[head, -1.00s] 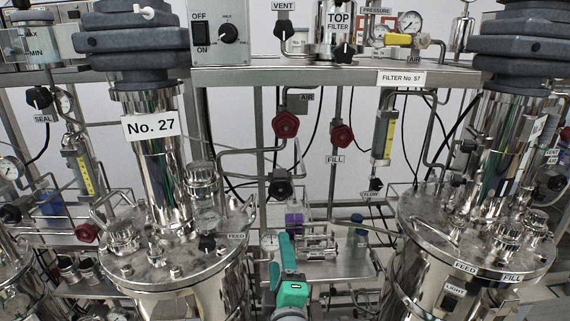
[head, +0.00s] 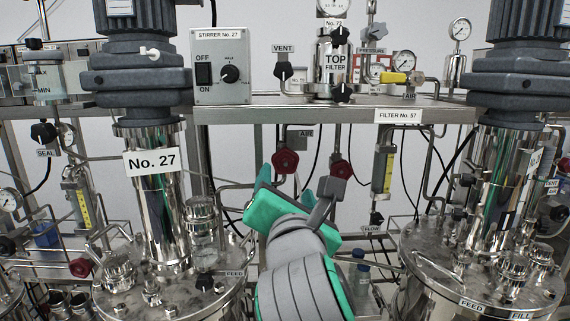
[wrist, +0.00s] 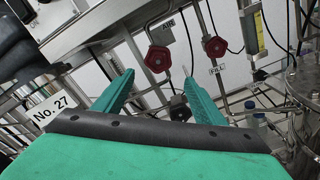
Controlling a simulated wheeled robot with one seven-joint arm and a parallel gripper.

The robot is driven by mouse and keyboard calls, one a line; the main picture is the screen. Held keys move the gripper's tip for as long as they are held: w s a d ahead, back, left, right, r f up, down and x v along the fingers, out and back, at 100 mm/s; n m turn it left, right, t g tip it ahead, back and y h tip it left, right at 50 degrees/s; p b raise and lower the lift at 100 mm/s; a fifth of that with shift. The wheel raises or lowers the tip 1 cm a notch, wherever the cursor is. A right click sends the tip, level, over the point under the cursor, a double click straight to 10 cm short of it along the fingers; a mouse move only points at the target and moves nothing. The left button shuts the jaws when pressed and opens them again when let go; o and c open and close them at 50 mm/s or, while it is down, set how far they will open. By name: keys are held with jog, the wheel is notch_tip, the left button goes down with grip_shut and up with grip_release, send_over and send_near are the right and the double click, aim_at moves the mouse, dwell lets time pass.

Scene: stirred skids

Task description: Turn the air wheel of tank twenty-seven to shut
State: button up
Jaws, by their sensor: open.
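The air wheel is a dark red handwheel (head: 285,162) beside the AIR label (head: 300,132), under the shelf and to the right of the tank column marked No. 27 (head: 152,162). My gripper (head: 268,192) is just below the wheel in the head view; its fingers are largely hidden there. In the wrist view my gripper (wrist: 157,88) has two green fingers spread apart with nothing between them. The red air wheel (wrist: 158,60) shows beyond and above the gap between the fingertips, apart from them. How far the wheel is turned cannot be told.
A second red wheel (head: 340,170) is close to the right of the air wheel; the wrist view shows its FILL label (wrist: 217,70). The shelf edge (head: 290,113) runs above. A yellow-scaled flow tube (head: 387,172) and steel pipes stand to the right.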

aim_at(285, 164)
jog(key=shift+n, duration=0.3)
jog(key=w, duration=0.6)
jog(key=w+r, duration=0.1)
jog(key=w, duration=0.2)
jog(key=shift+w+a, duration=0.25)
jog(key=shift+w, duration=0.4)
jog(key=shift+c, duration=0.3)
jog(key=c, duration=1)
